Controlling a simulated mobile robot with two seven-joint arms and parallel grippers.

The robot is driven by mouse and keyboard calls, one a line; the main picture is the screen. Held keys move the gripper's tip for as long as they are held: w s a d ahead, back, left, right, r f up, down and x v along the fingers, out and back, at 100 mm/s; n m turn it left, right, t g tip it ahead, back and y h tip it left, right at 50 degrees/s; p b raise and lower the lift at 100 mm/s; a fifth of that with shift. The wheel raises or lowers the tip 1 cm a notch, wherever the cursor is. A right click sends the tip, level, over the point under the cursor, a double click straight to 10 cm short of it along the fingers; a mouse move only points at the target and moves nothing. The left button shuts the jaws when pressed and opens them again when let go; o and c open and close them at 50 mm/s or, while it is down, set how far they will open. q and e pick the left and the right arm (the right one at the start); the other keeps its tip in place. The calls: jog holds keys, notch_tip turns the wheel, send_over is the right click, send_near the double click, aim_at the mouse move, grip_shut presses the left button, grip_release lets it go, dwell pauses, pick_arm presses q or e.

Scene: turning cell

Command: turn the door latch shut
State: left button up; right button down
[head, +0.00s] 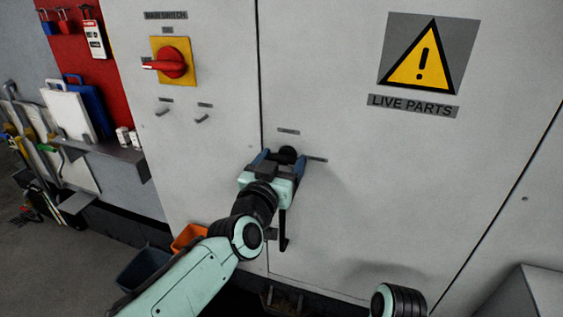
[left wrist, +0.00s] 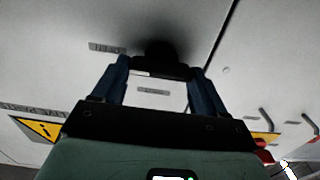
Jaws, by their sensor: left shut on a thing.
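The black door latch (head: 288,154) sits on the pale cabinet front, just right of the seam between two panels. My left gripper (head: 281,162) reaches up to it from below, with its two blue fingers on either side. In the left wrist view the fingers (left wrist: 158,68) are shut on the latch's dark bar, and the round dark part of the latch (left wrist: 160,48) shows beyond them. The gripper hides part of the latch in the head view. My right gripper is out of view.
A red switch (head: 172,63) on a yellow plate is at upper left, with small pegs (head: 202,119) below. A black handle (head: 284,232) hangs below the latch. A warning sign (head: 424,55) is at upper right. An orange bin (head: 188,237) stands low left.

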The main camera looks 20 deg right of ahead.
pick_arm(q)
jog(key=shift+n, duration=0.3)
jog(key=n, duration=0.3)
jog(key=shift+a, duration=0.1)
jog(key=n, duration=0.5)
jog(key=shift+w+b, duration=0.1)
jog(key=shift+b, duration=0.2)
jog(key=n, duration=0.4)
jog(key=n+b, duration=0.1)
jog(key=n, duration=0.4)
jog(key=shift+a+f, duration=0.15)
jog(key=shift+f, duration=0.05)
jog(key=shift+n, duration=0.3)
jog(key=o, duration=1.1)
jog(key=shift+w, duration=0.1)
jog(key=shift+c, duration=0.2)
